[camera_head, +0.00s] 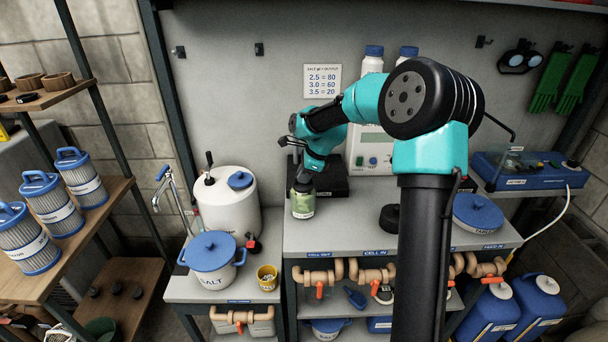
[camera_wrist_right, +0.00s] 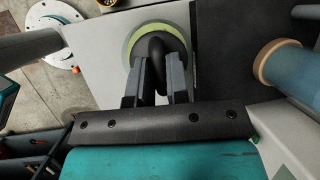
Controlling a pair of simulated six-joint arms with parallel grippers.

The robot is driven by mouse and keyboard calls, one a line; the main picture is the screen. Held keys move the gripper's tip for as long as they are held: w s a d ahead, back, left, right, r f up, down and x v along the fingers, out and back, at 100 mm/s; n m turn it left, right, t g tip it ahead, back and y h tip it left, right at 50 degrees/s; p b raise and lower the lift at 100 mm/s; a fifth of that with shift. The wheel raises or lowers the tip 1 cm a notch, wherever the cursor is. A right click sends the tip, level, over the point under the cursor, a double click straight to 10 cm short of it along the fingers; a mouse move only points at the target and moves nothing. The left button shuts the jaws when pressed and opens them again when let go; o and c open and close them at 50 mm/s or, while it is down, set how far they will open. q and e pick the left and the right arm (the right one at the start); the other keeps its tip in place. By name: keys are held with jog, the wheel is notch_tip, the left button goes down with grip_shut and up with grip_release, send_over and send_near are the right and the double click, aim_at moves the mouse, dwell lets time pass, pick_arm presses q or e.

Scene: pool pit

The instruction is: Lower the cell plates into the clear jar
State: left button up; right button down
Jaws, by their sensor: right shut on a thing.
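My right gripper (camera_head: 302,174) is at the top of an upright jar (camera_head: 303,203) with green contents and a pale label, on the bench. In the right wrist view my right gripper (camera_wrist_right: 157,84) is shut on a black looped handle (camera_wrist_right: 155,52). Beneath the handle is a dark round top with a green rim (camera_wrist_right: 178,32). The cell plates cannot be made out; I cannot tell whether they hang below the handle inside the jar. My left gripper is out of view.
A black box (camera_head: 333,184) stands close behind the jar. To the left are a white tank (camera_head: 228,212), a salt pot (camera_head: 212,265) and a yellow mug (camera_head: 267,278). A translucent blue cylinder (camera_wrist_right: 292,75) is at the wrist view's right. The bench front before the jar is clear.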

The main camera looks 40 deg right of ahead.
jog(key=shift+f, duration=0.3)
dwell(0.4)
jog(key=c, duration=1)
grip_release()
jog(key=shift+r, duration=0.1)
jog(key=v, duration=1.7)
jog(key=shift+r, duration=0.1)
